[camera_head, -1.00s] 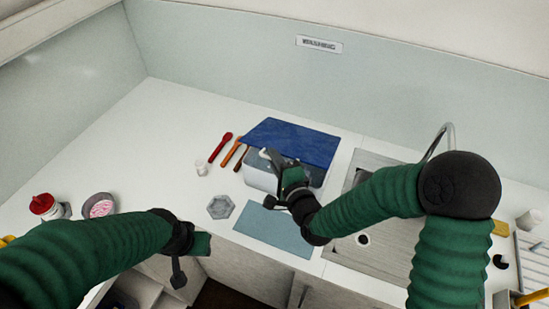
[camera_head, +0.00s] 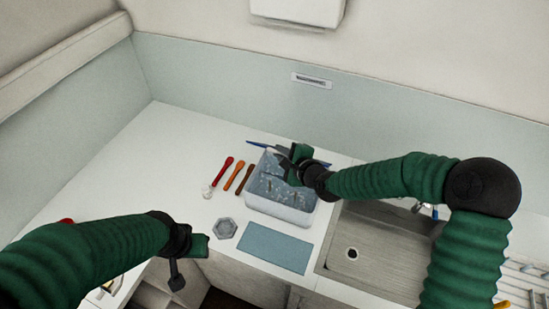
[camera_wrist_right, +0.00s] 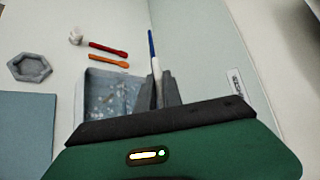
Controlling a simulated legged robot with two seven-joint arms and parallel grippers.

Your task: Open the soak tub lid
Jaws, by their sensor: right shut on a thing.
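The soak tub (camera_head: 285,213) is a pale box on the counter, open at the top, with bluish water and small bits inside. It also shows in the right wrist view (camera_wrist_right: 104,92). Its blue lid (camera_head: 257,145) stands up nearly edge-on along the tub's back side. In the right wrist view the lid (camera_wrist_right: 153,48) is a thin blue and white strip between the fingers. My right gripper (camera_head: 296,160) is shut on the lid above the tub's back right part and hides some of it. My left gripper (camera_head: 188,258) hangs at the counter's front edge, empty; its opening is unclear.
A red spoon (camera_head: 222,170), an orange tool (camera_head: 234,176) and a brown tool lie left of the tub. A grey hexagonal dish (camera_head: 223,228) and a blue-grey mat (camera_head: 275,248) lie in front. A sink (camera_head: 380,250) is at the right. The counter's left is clear.

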